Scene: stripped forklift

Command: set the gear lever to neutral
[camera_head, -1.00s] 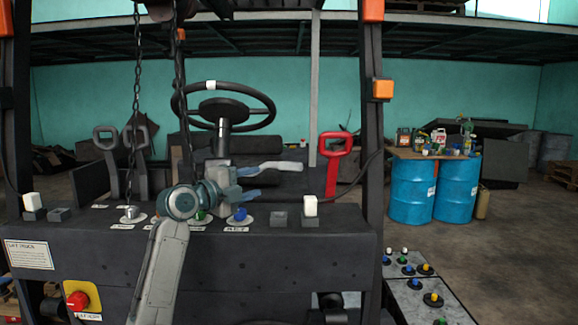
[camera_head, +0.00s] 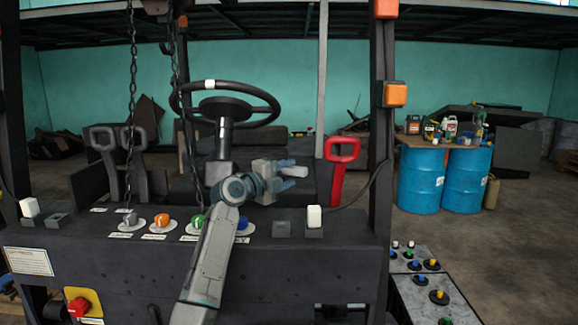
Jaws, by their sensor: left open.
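My left gripper (camera_head: 288,173) is open in front of the steering column, its blue-grey fingers pointing right. My left arm rises from the bottom over the dash. I cannot tell for sure which part is the gear lever. Two upright dark grey handles (camera_head: 103,140) stand at the left of the seat, and a red-handled lever (camera_head: 341,150) stands right of the gripper, apart from it. Anything close behind the fingers is hard to make out. The black steering wheel (camera_head: 263,102) is above the gripper. My right gripper is not in view.
The dash (camera_head: 110,262) carries an orange knob (camera_head: 162,220), a green knob (camera_head: 198,222), a blue knob (camera_head: 243,223) and white rocker switches (camera_head: 315,216). A chain (camera_head: 131,100) hangs at left. A dark post (camera_head: 382,130) stands right of the red lever. Blue barrels (camera_head: 420,180) stand farther right.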

